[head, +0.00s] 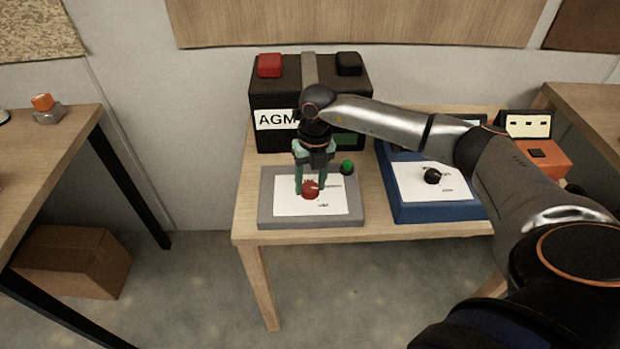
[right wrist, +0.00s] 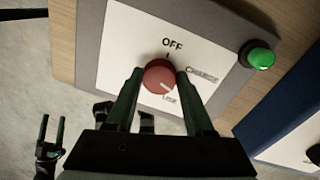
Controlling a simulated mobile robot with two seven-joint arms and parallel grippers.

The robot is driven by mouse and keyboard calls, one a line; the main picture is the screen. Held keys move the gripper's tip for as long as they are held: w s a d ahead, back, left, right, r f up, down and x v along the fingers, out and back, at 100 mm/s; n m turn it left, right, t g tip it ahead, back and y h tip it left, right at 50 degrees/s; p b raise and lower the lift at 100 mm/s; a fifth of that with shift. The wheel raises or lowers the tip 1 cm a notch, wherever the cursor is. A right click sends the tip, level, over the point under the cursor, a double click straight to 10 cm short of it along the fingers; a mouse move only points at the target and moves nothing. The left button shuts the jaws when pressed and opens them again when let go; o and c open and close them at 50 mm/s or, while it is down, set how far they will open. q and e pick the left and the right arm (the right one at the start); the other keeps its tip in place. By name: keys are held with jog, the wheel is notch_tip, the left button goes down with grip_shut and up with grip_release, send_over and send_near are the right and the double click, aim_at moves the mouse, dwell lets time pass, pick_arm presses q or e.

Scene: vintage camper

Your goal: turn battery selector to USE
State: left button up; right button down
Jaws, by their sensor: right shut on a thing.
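The battery selector is a red knob (head: 311,189) on a grey panel (head: 346,213) with a white label plate. In the right wrist view the red knob (right wrist: 159,77) has a white pointer aimed lower right, between CHARGE and USE and nearer USE. OFF is printed above it. My right gripper (head: 311,188) reaches down from above, its two green fingers shut on the knob's sides. My left gripper (right wrist: 52,129) shows small at the lower left of the right wrist view, fingers apart and empty, well away from the panel.
A green light (head: 347,167) sits at the panel's right corner. A black AGM battery (head: 268,101) with red and black terminals stands behind. A blue panel (head: 388,194) with a black knob (head: 432,176) is to the right, partly under my right arm.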

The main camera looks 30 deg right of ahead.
aim_at(314, 187)
jog(key=m+p, duration=0.2)
jog(key=m, duration=0.4)
jog(key=shift+m, duration=0.3)
dwell(0.4)
jog(key=shift+c, duration=1.4)
grip_release()
notch_tip(314, 187, up, 13)
jog(key=shift+s+d+f+b, duration=0.2)
jog(key=shift+s+d+b, duration=0.1)
jog(key=shift+s+b, duration=0.1)
